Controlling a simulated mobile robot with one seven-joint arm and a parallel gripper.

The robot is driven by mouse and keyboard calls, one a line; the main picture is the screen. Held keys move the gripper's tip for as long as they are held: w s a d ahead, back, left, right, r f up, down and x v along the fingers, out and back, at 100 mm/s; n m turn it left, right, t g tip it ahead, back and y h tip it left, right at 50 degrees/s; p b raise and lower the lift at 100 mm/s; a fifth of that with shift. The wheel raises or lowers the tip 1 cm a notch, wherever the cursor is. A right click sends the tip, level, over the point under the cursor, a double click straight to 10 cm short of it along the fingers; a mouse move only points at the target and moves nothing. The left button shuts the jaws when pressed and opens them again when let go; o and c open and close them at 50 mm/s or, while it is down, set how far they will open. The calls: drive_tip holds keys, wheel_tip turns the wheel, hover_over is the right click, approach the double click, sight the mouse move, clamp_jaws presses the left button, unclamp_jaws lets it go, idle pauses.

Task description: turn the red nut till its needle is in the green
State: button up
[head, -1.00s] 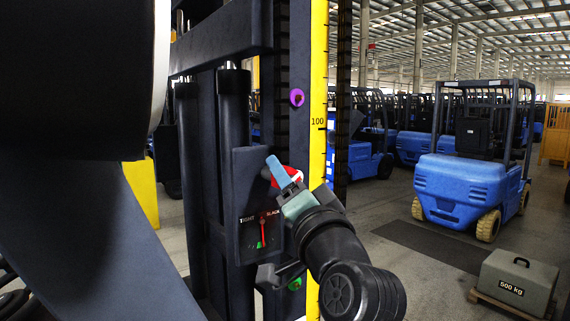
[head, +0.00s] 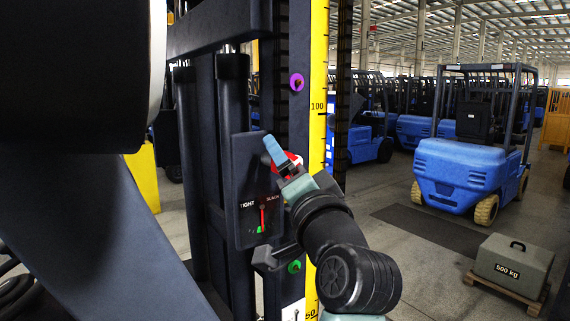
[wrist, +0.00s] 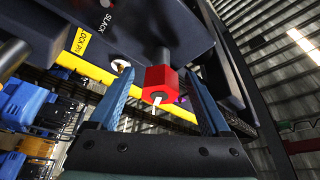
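The red nut (wrist: 161,85) is on a dark shaft in the wrist view. It also shows in the head view (head: 292,159), partly hidden by my gripper. My gripper (wrist: 159,80) has one blue finger on each side of the nut. Gaps show on both sides, so it is open around the nut and not clamped. The gauge plate (head: 243,180) carries the words TIGHT at left and SLACK at right. Its red needle (head: 262,217) points almost straight down. Its tip is at or near a small green patch (head: 259,230); I cannot tell exactly.
A purple knob (head: 297,82) sits above the nut and a green one (head: 294,267) below it. A yellow scale strip (head: 318,60) runs up the mast. A 500 kg block (head: 512,262) and a blue forklift (head: 465,170) stand on the floor at right.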

drive_tip(key=shift+s+d+f+b, duration=0.1)
drive_tip(key=shift+s+f+b, duration=0.05)
drive_tip(key=shift+s+b, duration=0.15)
drive_tip(key=b+v, duration=0.6)
drive_tip(key=v, duration=0.6)
drive_tip(key=shift+s, duration=0.2)
drive_tip(key=s+a+r+n+t+h+b, duration=0.1)
drive_tip(key=s+a+n+t+h+b, duration=0.1)
drive_tip(key=s, duration=0.4)
drive_tip(key=s+a+r+n+t+h+b, duration=0.1)
drive_tip(key=s+n+t+h+b, duration=0.3)
drive_tip(key=s+n+t+b, duration=0.1)
drive_tip(key=shift+s+a+r+n+t, duration=0.3)
drive_tip(key=shift+s+a+t, duration=0.1)
drive_tip(key=shift+s, duration=0.25)
